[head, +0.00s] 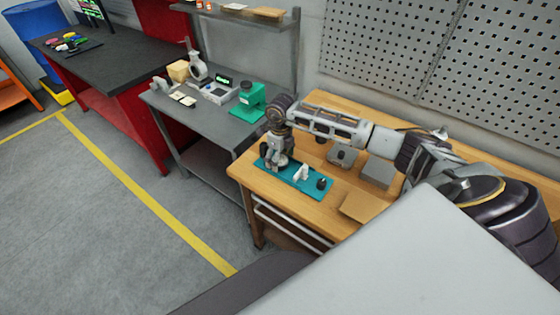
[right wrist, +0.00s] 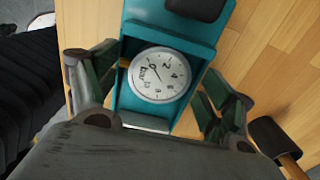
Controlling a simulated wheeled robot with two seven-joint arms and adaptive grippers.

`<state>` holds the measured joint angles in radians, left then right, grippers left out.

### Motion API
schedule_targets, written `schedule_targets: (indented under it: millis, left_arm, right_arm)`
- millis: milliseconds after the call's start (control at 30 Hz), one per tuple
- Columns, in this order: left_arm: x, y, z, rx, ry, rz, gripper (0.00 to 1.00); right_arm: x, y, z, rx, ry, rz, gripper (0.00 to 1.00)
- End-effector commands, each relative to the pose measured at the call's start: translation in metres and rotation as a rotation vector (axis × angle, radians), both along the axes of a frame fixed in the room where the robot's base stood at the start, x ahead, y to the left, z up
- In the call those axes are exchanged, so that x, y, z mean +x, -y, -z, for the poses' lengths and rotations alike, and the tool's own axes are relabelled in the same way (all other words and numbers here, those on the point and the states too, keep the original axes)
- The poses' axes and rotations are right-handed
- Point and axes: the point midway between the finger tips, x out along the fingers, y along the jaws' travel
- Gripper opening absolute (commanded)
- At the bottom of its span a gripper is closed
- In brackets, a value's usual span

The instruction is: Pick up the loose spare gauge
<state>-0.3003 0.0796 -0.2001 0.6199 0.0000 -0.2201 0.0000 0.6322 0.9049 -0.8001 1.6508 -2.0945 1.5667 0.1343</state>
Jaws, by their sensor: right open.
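The loose gauge (right wrist: 158,75) shows in the right wrist view as a round white dial with black numbers, lying face up in a teal tray (right wrist: 125,92). In the head view the teal tray (head: 312,186) lies on the wooden bench near its front left corner. My right gripper (right wrist: 155,88) is open, with one finger on each side of the tray and the gauge between them. In the head view my right gripper (head: 277,160) points down over the tray's left end and mostly hides the gauge. My left gripper is not in view.
A white part (head: 301,173) and a black knob (head: 321,184) are at the tray's right end. A black-headed tool (right wrist: 272,138) lies near the right finger.

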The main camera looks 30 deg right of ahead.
Motion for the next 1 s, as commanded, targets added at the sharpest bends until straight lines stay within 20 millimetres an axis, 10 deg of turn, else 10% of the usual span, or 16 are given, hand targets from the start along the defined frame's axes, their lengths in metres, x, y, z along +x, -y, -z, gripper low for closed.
schedule_targets:
  millis: [633, 1000]
  left_arm:
    - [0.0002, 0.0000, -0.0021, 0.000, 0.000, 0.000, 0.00]
    - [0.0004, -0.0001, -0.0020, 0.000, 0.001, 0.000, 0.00]
  right_arm:
    - [-0.0001, 0.0002, 0.0112, -0.001, 0.000, 0.000, 0.81]
    - [-0.0009, 0.0012, 0.0128, -0.003, -0.002, 0.001, 0.33]
